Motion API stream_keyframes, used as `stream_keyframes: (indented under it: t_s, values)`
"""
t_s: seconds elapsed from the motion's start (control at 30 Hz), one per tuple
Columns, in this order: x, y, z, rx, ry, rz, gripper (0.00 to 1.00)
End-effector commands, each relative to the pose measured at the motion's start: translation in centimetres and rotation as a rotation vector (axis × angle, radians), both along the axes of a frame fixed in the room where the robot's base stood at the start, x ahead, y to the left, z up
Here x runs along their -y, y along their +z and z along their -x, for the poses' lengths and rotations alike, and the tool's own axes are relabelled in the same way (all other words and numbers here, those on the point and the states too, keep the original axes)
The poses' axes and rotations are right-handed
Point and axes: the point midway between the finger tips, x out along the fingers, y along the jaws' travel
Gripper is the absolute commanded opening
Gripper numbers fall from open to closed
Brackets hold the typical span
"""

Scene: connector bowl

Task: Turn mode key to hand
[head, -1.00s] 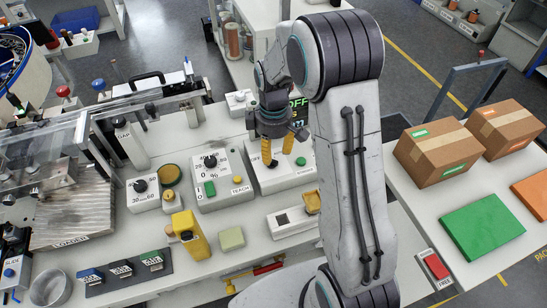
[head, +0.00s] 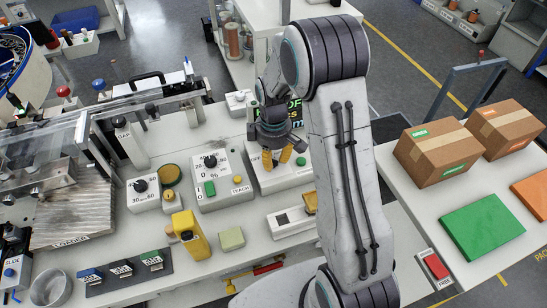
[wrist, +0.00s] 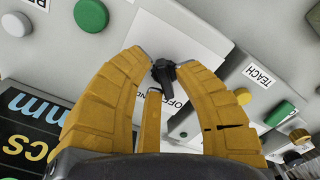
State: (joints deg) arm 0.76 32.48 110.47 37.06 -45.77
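The black mode key (wrist: 165,73) stands on a white switch box (head: 290,178) with an OFF label beside it. Another label there ends in ND and is partly covered. My gripper (head: 277,158) has yellow fingers and points down over that box. In the wrist view, its fingertips (wrist: 163,66) are on both sides of the key, very near it; I cannot tell whether they press on it. A third finger shows below the key. In the head view the fingers hide the key. The display behind reads OFF in green, partly covered.
A TEACH box (head: 222,186) with a dial and a green button stands just left of the switch box. A yellow device (head: 189,237) and a pale green block (head: 231,238) lie nearer. Cartons (head: 438,153) stand on the right table.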

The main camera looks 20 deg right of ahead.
Motion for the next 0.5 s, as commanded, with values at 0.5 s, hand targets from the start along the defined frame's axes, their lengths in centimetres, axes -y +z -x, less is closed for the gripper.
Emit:
stream_keyframes:
  t_s: [0.5]
  values:
    - [-0.01, 0.02, -0.01, 0.0, 0.0, 0.0, 0.0]
